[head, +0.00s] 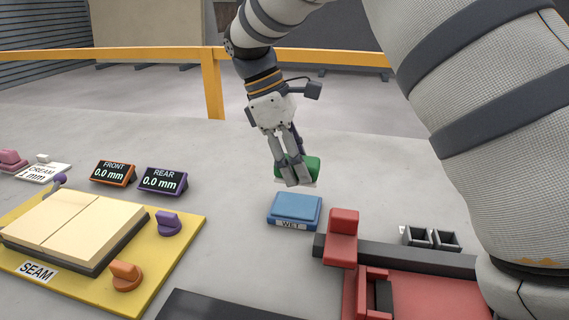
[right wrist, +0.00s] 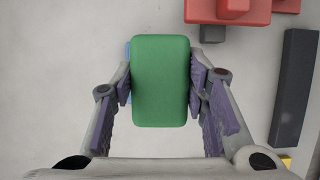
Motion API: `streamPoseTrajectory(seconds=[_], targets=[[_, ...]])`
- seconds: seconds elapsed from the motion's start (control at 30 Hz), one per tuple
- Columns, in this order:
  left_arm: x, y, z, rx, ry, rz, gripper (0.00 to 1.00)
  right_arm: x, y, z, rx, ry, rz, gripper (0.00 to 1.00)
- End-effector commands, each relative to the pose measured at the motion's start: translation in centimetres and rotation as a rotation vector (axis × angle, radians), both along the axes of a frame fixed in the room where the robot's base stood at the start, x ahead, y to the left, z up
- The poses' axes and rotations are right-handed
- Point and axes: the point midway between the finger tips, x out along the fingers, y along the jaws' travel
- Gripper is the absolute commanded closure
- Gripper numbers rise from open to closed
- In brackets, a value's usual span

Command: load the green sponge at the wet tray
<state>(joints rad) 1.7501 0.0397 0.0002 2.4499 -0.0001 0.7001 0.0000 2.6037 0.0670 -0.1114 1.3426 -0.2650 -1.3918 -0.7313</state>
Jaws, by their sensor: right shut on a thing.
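The green sponge (head: 312,165) is between the fingers of my right gripper (head: 292,178) in the head view. It hangs above and just behind the blue wet tray (head: 295,209), which carries a "WET" label. In the right wrist view, the green sponge (right wrist: 160,80) is a rounded block with a purple finger pad on each side. My right gripper (right wrist: 160,85) is shut on it there. A small sliver of blue shows at the sponge's left edge; the sponge hides most of what lies below. My left gripper is not in view.
A red fixture (head: 345,240) with a dark bar stands right of the tray. Left is a yellow board (head: 190,235) with cream slabs (head: 75,225), a purple knob (head: 168,222) and an orange knob (head: 126,275). Two displays (head: 163,180) read 0.0 mm. The slab behind the tray is clear.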

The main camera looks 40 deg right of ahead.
Motion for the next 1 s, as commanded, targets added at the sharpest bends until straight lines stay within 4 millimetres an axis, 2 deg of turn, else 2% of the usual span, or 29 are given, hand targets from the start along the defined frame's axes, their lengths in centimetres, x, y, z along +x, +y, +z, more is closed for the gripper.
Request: streamPoseTrajectory(seconds=[0.17, 0.6, 1.0], targets=[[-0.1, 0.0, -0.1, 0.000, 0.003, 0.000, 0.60, 0.0, -0.5, -0.4, -0.004, 0.003, -0.010, 0.81], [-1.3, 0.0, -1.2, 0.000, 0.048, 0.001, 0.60, 0.0, -0.5, -5.7, -0.004, 0.006, -0.010, 0.81], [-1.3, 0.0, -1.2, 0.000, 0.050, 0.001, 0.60, 0.0, -0.5, -6.1, -0.004, 0.000, -0.011, 0.81]])
